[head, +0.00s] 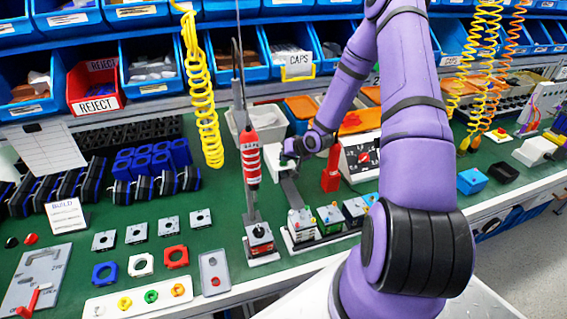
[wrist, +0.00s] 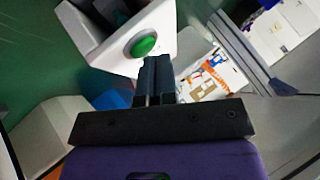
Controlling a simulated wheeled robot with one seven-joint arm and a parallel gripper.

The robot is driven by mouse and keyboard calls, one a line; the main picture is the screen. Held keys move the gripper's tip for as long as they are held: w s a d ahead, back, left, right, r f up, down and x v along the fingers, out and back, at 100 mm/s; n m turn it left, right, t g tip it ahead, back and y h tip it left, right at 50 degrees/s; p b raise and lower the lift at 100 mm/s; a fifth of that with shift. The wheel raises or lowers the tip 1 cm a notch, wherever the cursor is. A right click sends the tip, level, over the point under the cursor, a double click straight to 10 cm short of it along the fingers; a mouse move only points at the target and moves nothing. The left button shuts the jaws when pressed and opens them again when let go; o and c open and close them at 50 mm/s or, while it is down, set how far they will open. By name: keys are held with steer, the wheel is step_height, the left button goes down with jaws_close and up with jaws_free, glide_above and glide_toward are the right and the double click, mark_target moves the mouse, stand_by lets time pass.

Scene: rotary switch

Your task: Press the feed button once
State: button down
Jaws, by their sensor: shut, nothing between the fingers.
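The feed button, a round green button (wrist: 144,45), sits in a dark ring on the front of a white box (wrist: 112,42) in the wrist view. My gripper (wrist: 157,60) is shut and empty, its two dark fingers side by side. In that view its tips lie just below and right of the button, over the box's lower edge. Whether they touch the box cannot be told. In the head view a white block (head: 273,160) shows beside my arm's end over the green bench; the green button cannot be made out there.
A hanging red screwdriver (head: 250,160) is left of my arm's end. A fixture row (head: 329,218) lies in front. Yellow coiled hose (head: 200,95) hangs at the left.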

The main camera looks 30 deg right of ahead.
steer(key=shift+f, duration=0.15)
stand_by(0.4)
steer(key=shift+r, duration=0.9)
steer(key=shift+r, duration=2.5)
